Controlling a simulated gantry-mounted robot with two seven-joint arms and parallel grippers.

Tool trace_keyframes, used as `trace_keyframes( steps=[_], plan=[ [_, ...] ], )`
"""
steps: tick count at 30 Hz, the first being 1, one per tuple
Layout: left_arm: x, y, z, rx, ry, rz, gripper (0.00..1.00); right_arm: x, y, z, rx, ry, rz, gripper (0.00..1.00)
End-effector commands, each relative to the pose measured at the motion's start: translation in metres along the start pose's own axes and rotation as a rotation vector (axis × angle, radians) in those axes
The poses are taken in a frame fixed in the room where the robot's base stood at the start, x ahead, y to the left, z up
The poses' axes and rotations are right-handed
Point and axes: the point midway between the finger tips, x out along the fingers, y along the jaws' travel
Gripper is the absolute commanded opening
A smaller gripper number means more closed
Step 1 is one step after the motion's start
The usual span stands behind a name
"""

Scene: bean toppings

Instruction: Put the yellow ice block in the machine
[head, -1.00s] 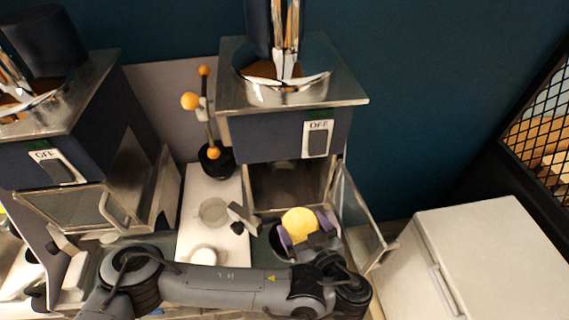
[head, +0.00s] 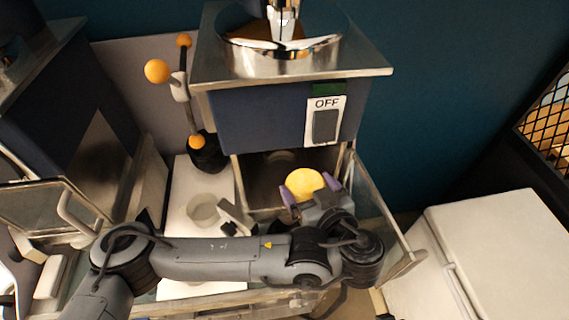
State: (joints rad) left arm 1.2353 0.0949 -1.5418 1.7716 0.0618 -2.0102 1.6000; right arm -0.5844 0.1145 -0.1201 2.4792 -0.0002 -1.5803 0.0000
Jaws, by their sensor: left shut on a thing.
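The yellow ice block (head: 304,183) is a round yellow piece between the purple fingertips of my left gripper (head: 309,190). The gripper is shut on it and holds it at the front opening of the machine (head: 268,115). The machine is dark blue with a metal top, and its switch (head: 325,121) reads OFF. Its glass door (head: 378,215) stands open to the right. The block overlaps the lower right of the dark opening; how deep it is inside I cannot tell. My right gripper is not in view.
A glass cup (head: 203,209) stands on a white board (head: 181,230) left of the opening. A black stand with orange balls (head: 157,71) is behind it. A second machine (head: 62,120) is at left, and a white cabinet (head: 500,255) at right.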

Motion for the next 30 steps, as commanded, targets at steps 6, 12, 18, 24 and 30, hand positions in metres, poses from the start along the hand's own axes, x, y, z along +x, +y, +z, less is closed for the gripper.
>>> trace_keyframes(
  steps=[6, 12, 18, 24, 30],
  plan=[
    [0.017, -0.001, 0.002, -0.004, 0.003, 0.003, 0.32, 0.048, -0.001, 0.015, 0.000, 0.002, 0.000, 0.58],
    [0.033, 0.000, -0.004, -0.004, 0.004, -0.002, 0.32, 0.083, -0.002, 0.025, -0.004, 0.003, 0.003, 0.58],
    [0.058, -0.001, -0.020, -0.005, 0.003, -0.003, 0.32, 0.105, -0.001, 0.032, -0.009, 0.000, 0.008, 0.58],
    [0.099, -0.001, -0.042, -0.003, -0.002, -0.001, 0.32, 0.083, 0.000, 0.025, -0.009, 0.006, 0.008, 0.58],
    [0.126, -0.001, -0.050, -0.002, -0.001, 0.001, 0.32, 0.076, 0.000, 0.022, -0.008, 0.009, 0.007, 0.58]
  ],
)
